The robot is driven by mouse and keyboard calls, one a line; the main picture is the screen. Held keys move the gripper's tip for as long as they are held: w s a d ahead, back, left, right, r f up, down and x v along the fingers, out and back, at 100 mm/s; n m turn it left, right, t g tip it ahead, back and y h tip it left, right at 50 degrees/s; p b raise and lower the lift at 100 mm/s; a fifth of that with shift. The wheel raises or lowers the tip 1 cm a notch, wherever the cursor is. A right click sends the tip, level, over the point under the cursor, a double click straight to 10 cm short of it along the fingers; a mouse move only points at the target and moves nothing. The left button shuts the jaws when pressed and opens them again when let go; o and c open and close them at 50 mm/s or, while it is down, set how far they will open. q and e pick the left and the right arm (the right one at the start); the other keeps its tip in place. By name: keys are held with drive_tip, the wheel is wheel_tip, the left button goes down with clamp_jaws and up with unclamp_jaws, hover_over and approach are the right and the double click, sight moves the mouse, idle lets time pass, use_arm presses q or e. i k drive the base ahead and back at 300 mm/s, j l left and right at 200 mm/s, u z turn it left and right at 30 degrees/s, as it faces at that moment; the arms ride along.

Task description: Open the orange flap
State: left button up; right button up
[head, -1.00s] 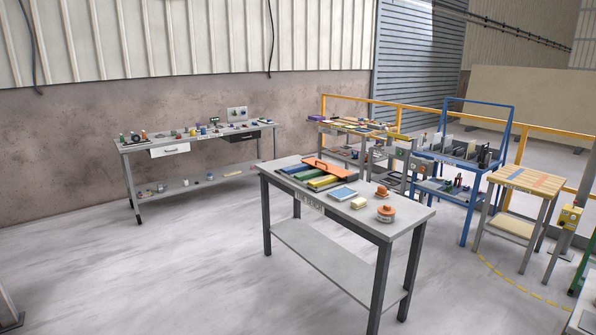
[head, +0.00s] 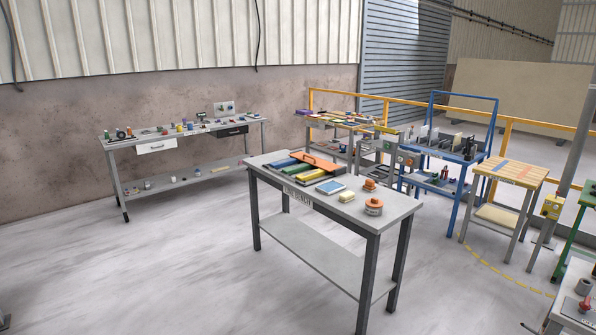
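The orange flap (head: 318,160) is a flat panel with a dark handle on its top. It lies at the back right of a set of coloured panels on the grey table (head: 392,212) in the middle of the head view. Blue, green and yellow panels (head: 298,171) lie beside it on the left and front. From this distance I cannot tell whether the flap is fully closed. Neither of my grippers shows in the view.
On the same table are a blue-white pad (head: 331,187), a pale yellow block (head: 346,197) and orange-topped round items (head: 373,207). A long workbench (head: 185,141) stands by the wall. A blue rack (head: 452,155) and wooden-topped table (head: 512,170) stand right. Floor left of the table is clear.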

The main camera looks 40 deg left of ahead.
sight(327, 166)
drive_tip(key=i+j+u, duration=0.6)
drive_tip(key=i+u, duration=0.25)
drive_tip(key=i+j+u, duration=0.1)
drive_tip(key=i+u, duration=0.35)
drive_tip(key=i+l+u, duration=0.1)
drive_tip(key=i+u, duration=0.3)
drive_tip(key=i+l+u, duration=0.25)
drive_tip(key=i+u, duration=0.2)
drive_tip(key=i+z, duration=0.1)
drive_tip(key=i, duration=0.4)
drive_tip(key=i+j+z, duration=0.1)
drive_tip(key=i, duration=0.35)
drive_tip(key=i+j+z, duration=0.1)
drive_tip(key=i, duration=0.4)
drive_tip(key=i+j+z, duration=0.1)
drive_tip(key=i+j, duration=0.2)
drive_tip(key=i, duration=0.2)
